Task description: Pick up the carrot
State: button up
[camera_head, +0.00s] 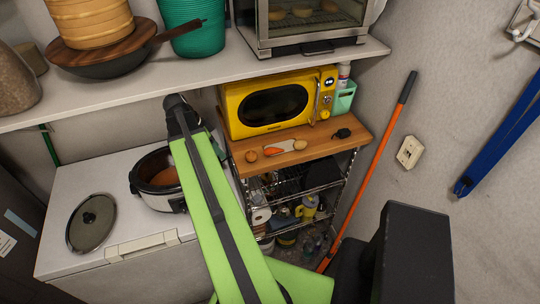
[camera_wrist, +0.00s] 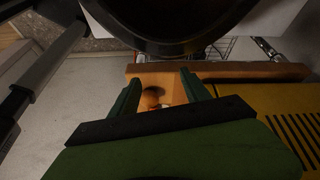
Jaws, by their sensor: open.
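The carrot (camera_head: 273,151) looks like a small orange piece beside a pale item on the wooden top (camera_head: 318,144) of a wire cart, in front of the yellow microwave. In the wrist view the two green fingers of my gripper (camera_wrist: 160,82) stand apart. A brownish round thing (camera_wrist: 152,95) shows in the gap between them, with an orange patch below it; I cannot tell whether either is the carrot. The wooden top (camera_wrist: 225,72) passes behind the fingers. In the head view my arm's dark end is left of the microwave, and the fingers cannot be made out.
The yellow microwave (camera_head: 270,104) stands behind the carrot. Round brown items (camera_head: 251,156) and (camera_head: 300,144) and a small black object (camera_head: 341,133) share the wooden top. A slow cooker (camera_head: 161,179) stands left of my arm. A white shelf (camera_head: 120,88) overhangs; an orange-handled pole (camera_head: 372,170) leans right.

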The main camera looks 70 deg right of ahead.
jog(key=s+d+m, duration=0.4)
send_over(268, 149)
jog(key=w+a, duration=0.1)
jog(key=w, duration=0.1)
jog(key=shift+w+a+y, duration=0.15)
jog(key=shift+w+y, duration=0.05)
jog(key=shift+y, duration=0.2)
jog(key=b+x, duration=0.1)
jog(key=x, duration=0.1)
jog(key=b+x, duration=0.1)
jog(key=b, duration=0.1)
jog(key=b+x, duration=0.1)
jog(key=x, duration=0.1)
jog(key=shift+s+f+b, duration=0.15)
jog(key=shift+s+b, duration=0.25)
grip_shut()
